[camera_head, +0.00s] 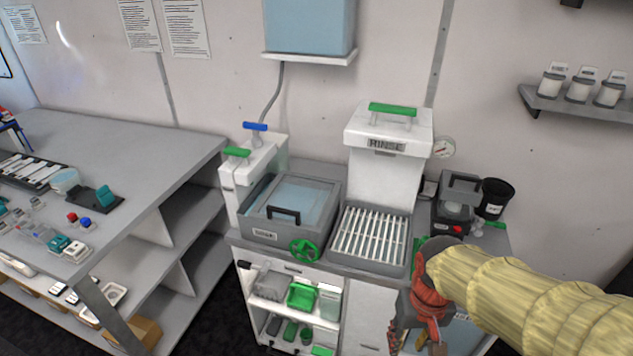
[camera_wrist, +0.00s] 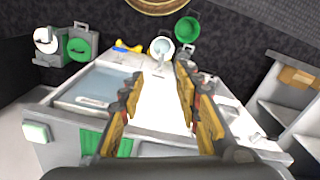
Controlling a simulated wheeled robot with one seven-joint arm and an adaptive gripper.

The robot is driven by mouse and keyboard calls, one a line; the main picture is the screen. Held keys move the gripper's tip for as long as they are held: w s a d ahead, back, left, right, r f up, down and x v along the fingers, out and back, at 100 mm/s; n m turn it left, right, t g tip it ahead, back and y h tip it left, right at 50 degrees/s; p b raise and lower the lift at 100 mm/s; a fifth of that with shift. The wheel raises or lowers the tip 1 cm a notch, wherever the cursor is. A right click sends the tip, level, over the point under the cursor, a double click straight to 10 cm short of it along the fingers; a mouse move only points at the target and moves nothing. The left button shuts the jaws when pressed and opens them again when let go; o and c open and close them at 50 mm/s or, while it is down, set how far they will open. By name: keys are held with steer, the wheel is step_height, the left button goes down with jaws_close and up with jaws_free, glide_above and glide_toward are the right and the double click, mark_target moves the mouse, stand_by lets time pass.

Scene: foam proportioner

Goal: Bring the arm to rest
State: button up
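My arm, in a pale yellow sleeve, reaches in from the right edge of the head view. My gripper (camera_head: 416,340), orange-red and grey, hangs at its end, pointing down in front of the right part of the white cabinet. In the wrist view my gripper (camera_wrist: 158,88) has its two dark fingers with yellow pads spread apart. The gap between them is empty and shows a white surface beyond. No object is held.
The slatted drain tray (camera_head: 370,236) and white rinse unit (camera_head: 388,155) stand left of my arm. A grey device (camera_head: 457,205) and black cup (camera_head: 494,197) stand behind it. A lidded basin (camera_head: 290,207) is farther left. A workbench (camera_head: 130,145) holds small items.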

steer(key=s+r+t, duration=0.2)
steer(key=r, duration=0.4)
steer(key=s+r+t, duration=0.2)
steer(key=r+t, duration=0.1)
steer(key=r, duration=0.4)
steer(key=shift+s, duration=0.25)
